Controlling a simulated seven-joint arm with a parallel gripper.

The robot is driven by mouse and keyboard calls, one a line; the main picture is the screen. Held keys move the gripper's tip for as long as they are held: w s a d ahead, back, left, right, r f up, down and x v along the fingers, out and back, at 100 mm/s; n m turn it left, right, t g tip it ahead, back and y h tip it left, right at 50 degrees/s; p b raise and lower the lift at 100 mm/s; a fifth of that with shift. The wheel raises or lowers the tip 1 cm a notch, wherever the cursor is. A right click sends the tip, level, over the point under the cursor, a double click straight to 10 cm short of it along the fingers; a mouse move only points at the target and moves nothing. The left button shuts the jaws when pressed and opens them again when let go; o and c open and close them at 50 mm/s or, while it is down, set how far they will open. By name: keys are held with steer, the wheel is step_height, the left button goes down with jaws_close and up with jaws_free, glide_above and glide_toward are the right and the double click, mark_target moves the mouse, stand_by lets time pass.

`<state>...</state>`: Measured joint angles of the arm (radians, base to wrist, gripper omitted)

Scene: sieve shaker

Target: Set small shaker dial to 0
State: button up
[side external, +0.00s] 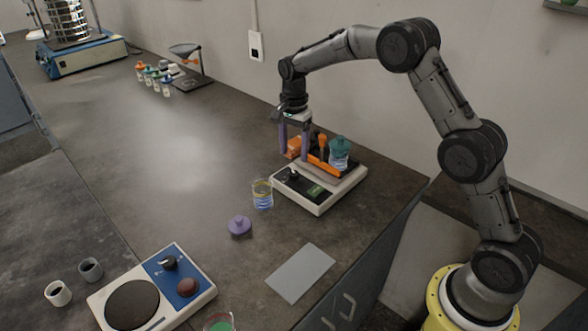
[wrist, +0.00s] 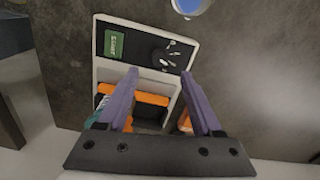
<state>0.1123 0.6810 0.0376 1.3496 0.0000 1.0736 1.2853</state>
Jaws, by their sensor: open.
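The small shaker (side external: 345,187) is a white box with a black front panel and orange clamp parts on top. Its black dial (side external: 292,174) is on the panel, left of a green display (side external: 316,191). In the wrist view the dial (wrist: 163,58) has white scale marks around it; the number it points to is too small to read. A teal-lidded jar (side external: 340,153) stands in the shaker's holder. My gripper (side external: 294,148) is open with purple fingers pointing down, above and behind the dial. In the wrist view the dial lies ahead of the fingertips (wrist: 160,74), apart from them.
A beaker (side external: 262,195) stands just left of the shaker, with a purple lid (side external: 240,226) nearby. A grey sheet (side external: 300,272) lies in front. A hot plate (side external: 198,292) with knobs stands at the front left. The middle of the bench is clear.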

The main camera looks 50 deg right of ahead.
mark_target(294, 173)
step_height(294, 173, down, 7)
steer(key=shift+r, duration=0.1)
stand_by(0.3)
jaws_close()
